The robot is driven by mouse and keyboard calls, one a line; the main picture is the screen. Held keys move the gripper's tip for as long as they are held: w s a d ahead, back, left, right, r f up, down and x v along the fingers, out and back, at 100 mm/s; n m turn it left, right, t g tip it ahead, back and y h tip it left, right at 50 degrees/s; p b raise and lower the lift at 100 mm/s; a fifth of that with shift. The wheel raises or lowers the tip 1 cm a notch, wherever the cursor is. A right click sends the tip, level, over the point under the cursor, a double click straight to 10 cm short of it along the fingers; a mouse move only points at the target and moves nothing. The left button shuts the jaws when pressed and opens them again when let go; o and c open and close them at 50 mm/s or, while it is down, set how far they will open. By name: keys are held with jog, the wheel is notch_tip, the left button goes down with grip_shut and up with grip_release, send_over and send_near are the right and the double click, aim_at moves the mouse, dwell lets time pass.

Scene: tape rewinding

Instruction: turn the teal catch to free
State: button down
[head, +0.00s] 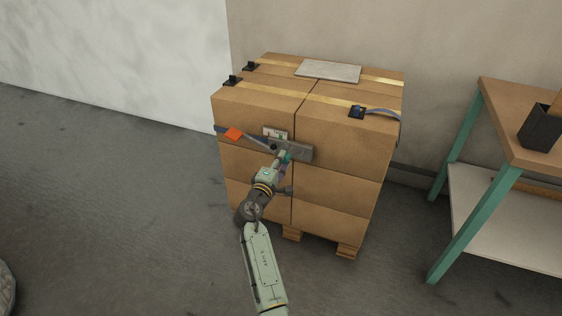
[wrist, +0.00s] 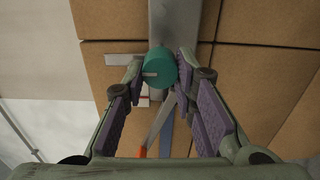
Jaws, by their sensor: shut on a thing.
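The teal catch (wrist: 159,68) is a round knob on a grey metal plate (wrist: 174,20) on the front of the stacked cartons. A short pale mark on its face points left in the wrist view. My gripper (wrist: 160,72) has a finger on each side of the catch and is shut on it. In the head view my gripper (head: 281,161) reaches the grey plate, and only a little teal shows there. A small label (head: 275,133) with coloured marks sits just above the plate. Its lettering is too small to read.
The cartons (head: 340,155) stand on a pallet. A grey lever (wrist: 160,122) with an orange end (head: 233,133) extends left of the plate, beside a blue strap. Yellow straps cross the top. A bench with teal legs (head: 473,225) stands right.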

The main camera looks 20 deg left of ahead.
jog(key=shift+r, duration=0.1)
jog(key=c, duration=1.3)
grip_release()
jog(key=s, duration=1.2)
jog(key=shift+a, duration=0.2)
